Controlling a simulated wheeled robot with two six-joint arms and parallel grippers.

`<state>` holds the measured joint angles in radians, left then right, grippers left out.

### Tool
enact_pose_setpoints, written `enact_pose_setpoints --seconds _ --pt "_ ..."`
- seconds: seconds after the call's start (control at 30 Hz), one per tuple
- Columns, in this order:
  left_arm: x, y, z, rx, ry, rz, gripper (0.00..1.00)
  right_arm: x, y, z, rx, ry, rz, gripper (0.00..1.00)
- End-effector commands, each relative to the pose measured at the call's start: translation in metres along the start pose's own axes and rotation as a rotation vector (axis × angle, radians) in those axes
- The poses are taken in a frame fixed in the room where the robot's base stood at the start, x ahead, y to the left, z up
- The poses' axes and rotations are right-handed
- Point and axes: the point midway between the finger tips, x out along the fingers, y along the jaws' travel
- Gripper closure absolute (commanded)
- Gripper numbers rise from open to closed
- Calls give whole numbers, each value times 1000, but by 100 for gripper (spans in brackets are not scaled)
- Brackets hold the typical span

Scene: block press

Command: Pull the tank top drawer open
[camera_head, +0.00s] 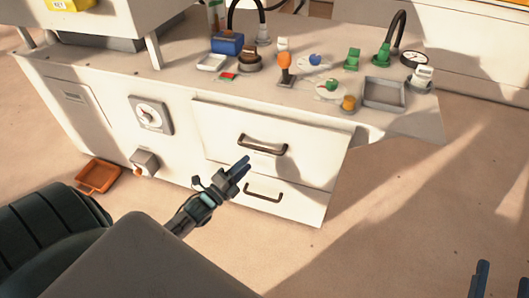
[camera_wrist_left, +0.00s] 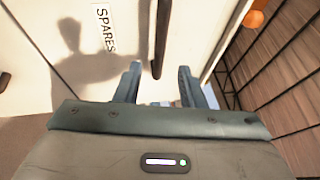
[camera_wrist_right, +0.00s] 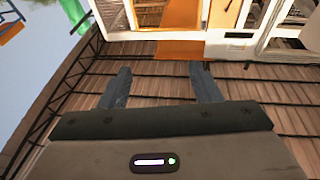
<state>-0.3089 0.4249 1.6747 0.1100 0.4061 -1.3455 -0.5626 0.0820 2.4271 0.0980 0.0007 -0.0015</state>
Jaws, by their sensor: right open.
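The white cabinet front has two stacked drawers. The top drawer (camera_head: 220,125) has a dark bar handle (camera_head: 263,146) and looks shut in the head view. The lower drawer (camera_head: 300,203) has a similar handle (camera_head: 264,193). My left gripper (camera_head: 244,167) is open, just below the top handle's left part. In the left wrist view, a dark handle (camera_wrist_left: 161,40) lines up between the fingertips (camera_wrist_left: 158,70) beside a "SPARES" label (camera_wrist_left: 105,30); contact cannot be told. My right gripper (camera_head: 497,280) is open and empty, apart from the cabinet; its fingers (camera_wrist_right: 155,88) show well spread.
The cabinet top carries a blue box (camera_head: 227,43), an orange-topped lever (camera_head: 285,65), a grey tray (camera_head: 385,93) and several other fittings. A gauge (camera_head: 150,115) is on the front. An orange tray (camera_head: 98,176) lies on the floor. The floor before the drawers is clear.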

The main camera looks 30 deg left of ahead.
Motion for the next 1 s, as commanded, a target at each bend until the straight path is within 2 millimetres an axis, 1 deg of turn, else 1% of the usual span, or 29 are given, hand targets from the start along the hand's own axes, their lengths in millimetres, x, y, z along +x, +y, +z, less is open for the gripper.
enact_pose_setpoints --seconds 0.03,0.2,0.3,0.37,0.5,0.6,0.9,0.97,1.0 --pt "9 1 0 0 -1 -4 64 2 0 -7 -7 52 -2 43" --pt "37 1 0 0 -2 -3 64 6 -1 -40 -31 242 -10 43" --pt "56 1 0 -1 -2 -3 64 5 -2 -57 -44 339 -15 43" --pt "65 1 0 -1 -3 -1 64 4 -2 -64 -49 381 -17 43" --pt "80 1 0 -2 -2 0 64 4 -2 -67 -51 394 -17 43" --pt "85 1 0 -2 -2 2 64 4 -2 -69 -52 402 -18 43" --pt "87 1 0 -2 -2 3 64 4 -2 -69 -52 405 -18 43" --pt "87 1 0 -2 -2 3 76 4 -2 -69 -52 405 -18 43" --pt "87 1 0 -2 -2 3 84 4 -2 -69 -52 405 -18 43"
